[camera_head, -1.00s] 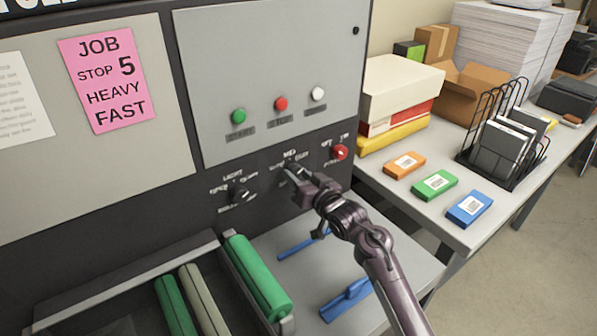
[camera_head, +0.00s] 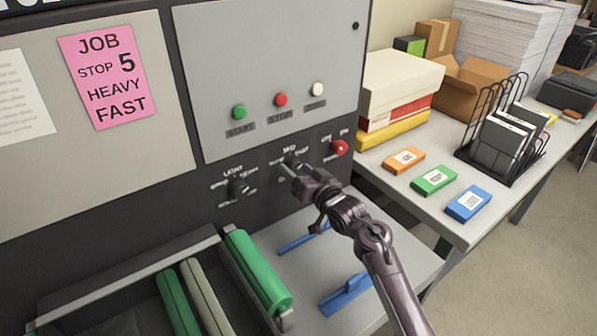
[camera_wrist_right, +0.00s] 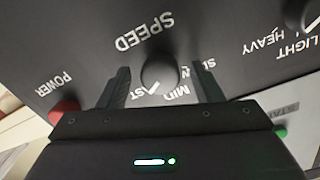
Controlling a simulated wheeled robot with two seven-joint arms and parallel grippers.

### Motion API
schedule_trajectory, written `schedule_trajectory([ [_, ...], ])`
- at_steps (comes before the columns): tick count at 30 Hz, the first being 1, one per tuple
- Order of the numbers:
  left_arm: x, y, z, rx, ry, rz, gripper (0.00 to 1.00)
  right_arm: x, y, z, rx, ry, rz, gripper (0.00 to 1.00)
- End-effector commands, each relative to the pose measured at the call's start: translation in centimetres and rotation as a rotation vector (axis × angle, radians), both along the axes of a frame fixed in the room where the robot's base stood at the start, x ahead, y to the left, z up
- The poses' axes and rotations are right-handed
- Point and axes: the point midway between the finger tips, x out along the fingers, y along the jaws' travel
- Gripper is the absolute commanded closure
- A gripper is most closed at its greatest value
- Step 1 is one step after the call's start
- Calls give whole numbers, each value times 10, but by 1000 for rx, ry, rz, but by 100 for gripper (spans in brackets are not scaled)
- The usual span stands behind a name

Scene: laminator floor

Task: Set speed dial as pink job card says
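The pink job card (camera_head: 107,78) is on the panel at upper left and reads JOB, STOP 5, HEAVY, FAST. The speed dial (camera_wrist_right: 160,70) is a round black knob labelled SPEED, seen upside down in the right wrist view with MID and partly hidden end labels. A short white mark shows at its rim near MID and FAST; I cannot tell its exact setting. My right gripper (camera_wrist_right: 164,88) is open, one finger on each side of the dial with gaps to it. In the head view my right gripper (camera_head: 290,172) partly covers the dial. My left gripper is out of view.
The LIGHT/HEAVY dial (camera_head: 238,187) is left of the speed dial, and the red power knob (camera_head: 339,148) is right. Green, red and white buttons are above. Green rollers (camera_head: 257,272) and blue tools (camera_head: 346,295) lie below. A table (camera_head: 447,227) with boxes stands right.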

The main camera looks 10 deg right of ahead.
Motion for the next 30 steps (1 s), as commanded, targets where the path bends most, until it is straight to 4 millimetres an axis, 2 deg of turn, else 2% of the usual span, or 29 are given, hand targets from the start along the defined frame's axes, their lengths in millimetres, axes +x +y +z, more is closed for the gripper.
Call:
schedule_trajectory([
  [8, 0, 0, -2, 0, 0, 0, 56, -5, -2, -1, -1, 0, 0, 40],
  [21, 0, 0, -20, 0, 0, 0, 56, -63, -25, 0, -1, 1, -1, 40],
  [30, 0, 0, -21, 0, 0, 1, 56, -73, -28, 3, 0, 0, 0, 40],
])
